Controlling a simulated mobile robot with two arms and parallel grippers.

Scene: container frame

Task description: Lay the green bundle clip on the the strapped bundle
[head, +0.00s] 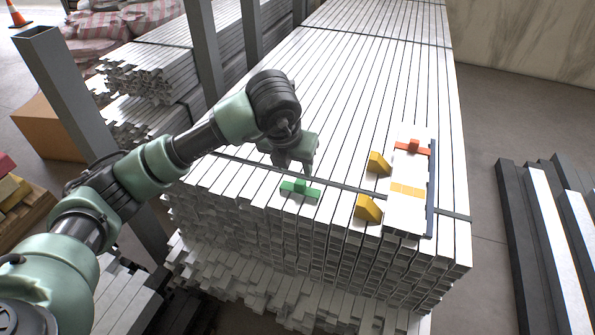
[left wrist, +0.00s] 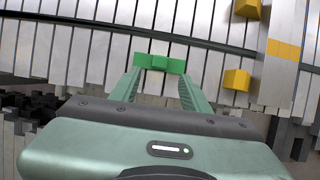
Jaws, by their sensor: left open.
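The green clip (head: 300,188) lies on top of the large stack of white bars (head: 330,75), near its front end and beside a dark strap. The clip also shows in the left wrist view (left wrist: 159,63), ahead of my left gripper (left wrist: 160,78). That gripper is open, its two fingers on either side of the clip's near side, with nothing held. In the head view my left gripper (head: 305,168) is just behind and above the clip. A white bundle-like piece (head: 405,215) with a yellow band and a red clip (head: 412,147) lies to the right. My right gripper is not seen.
Two yellow wedges (head: 368,208) (head: 378,163) stand left of the white piece, with a dark blue strip (head: 431,190) along its right side. Grey posts (head: 203,45) rise at the left. Dark and white bars (head: 545,230) lie on the floor at right.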

